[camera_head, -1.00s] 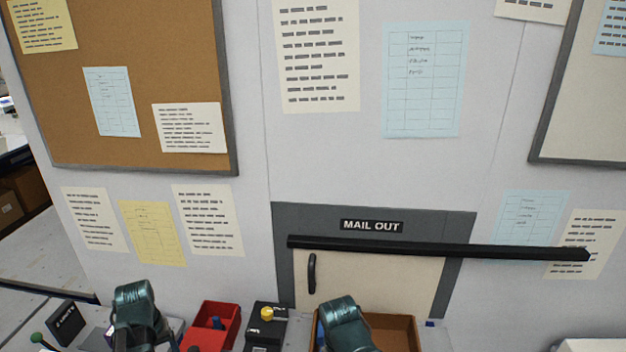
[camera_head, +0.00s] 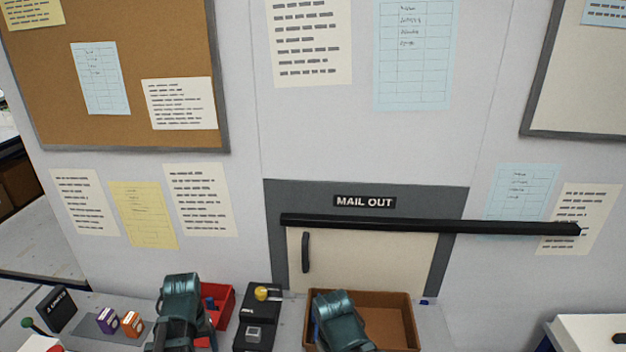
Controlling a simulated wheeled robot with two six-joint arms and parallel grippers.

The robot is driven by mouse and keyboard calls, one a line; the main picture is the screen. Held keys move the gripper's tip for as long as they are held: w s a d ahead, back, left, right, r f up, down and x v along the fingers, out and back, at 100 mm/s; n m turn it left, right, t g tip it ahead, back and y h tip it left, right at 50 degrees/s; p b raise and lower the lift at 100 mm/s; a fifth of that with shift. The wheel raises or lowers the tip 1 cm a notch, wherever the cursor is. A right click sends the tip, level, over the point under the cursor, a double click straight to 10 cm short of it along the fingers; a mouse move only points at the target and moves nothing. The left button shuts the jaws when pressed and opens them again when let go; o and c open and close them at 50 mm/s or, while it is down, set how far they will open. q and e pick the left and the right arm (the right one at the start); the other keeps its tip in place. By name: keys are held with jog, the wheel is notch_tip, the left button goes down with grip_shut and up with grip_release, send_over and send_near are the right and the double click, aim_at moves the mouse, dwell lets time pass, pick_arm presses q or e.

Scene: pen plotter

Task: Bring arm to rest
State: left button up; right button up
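My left arm shows as a dark teal link (camera_head: 182,298) at the bottom, left of centre, in front of the red bin. My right arm shows as a dark teal link (camera_head: 338,318) at the bottom centre, over the brown tray. Both grippers lie below the picture edge or are hidden by the arms, so their fingers are not seen.
Along the bench are a red bin (camera_head: 226,297), a black box with a yellow knob (camera_head: 262,294), a brown open tray (camera_head: 392,304), purple (camera_head: 107,320) and orange (camera_head: 131,323) small boxes, and a black sign (camera_head: 57,309). A black bar (camera_head: 430,224) crosses the MAIL OUT hatch.

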pick_arm(q)
jog(key=s+d+f+m+b, duration=0.1)
jog(key=d+f+m+b, duration=0.1)
jog(key=d, duration=0.5)
jog(key=s+d+f+m+b, duration=0.2)
jog(key=d+f+b, duration=0.3)
jog(key=d, duration=0.2)
jog(key=s+d+f+m+y+b, duration=0.1)
jog(key=d+f+m+b, duration=0.1)
jog(key=d, duration=0.5)
notch_tip(320, 180, down, 2)
jog(key=shift+s+d+f+m+b, duration=0.2)
jog(key=shift+s+m+b, duration=0.1)
jog(key=shift+b, duration=0.45)
